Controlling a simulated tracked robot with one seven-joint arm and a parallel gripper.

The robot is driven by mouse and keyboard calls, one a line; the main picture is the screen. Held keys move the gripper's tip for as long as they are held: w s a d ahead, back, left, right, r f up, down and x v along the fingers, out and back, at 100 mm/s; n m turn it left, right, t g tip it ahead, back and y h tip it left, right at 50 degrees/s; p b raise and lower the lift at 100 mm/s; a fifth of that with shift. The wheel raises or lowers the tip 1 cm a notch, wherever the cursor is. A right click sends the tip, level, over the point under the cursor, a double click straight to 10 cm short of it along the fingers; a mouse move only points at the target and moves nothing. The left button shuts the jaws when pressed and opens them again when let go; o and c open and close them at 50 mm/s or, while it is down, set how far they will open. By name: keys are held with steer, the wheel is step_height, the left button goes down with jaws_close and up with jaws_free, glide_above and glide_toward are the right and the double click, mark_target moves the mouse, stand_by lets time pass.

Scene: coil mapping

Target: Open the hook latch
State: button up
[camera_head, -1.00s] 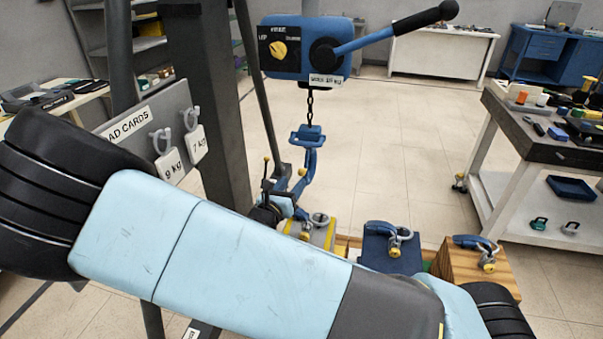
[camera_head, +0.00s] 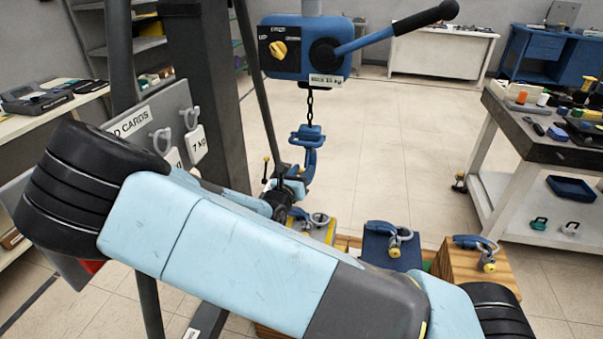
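The blue hook (camera_head: 309,158) hangs on a short dark chain (camera_head: 310,103) below the blue hoist (camera_head: 306,48). My gripper (camera_head: 298,184) is at the lower left of the hook, very close to it. It overlaps the hook's lower part, and I cannot tell whether it touches. The latch is too small and too hidden to make out, so I cannot tell whether it is open or shut. The fingers are small and dark, and their opening does not show clearly.
Shackles sit on a yellow block (camera_head: 327,233), a blue block (camera_head: 378,250) and a wooden block (camera_head: 465,268) below the hook. Load cards hang on a grey board (camera_head: 176,102) at left. A tool bench (camera_head: 550,150) stands at right. My arm crosses the foreground.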

jaws_close()
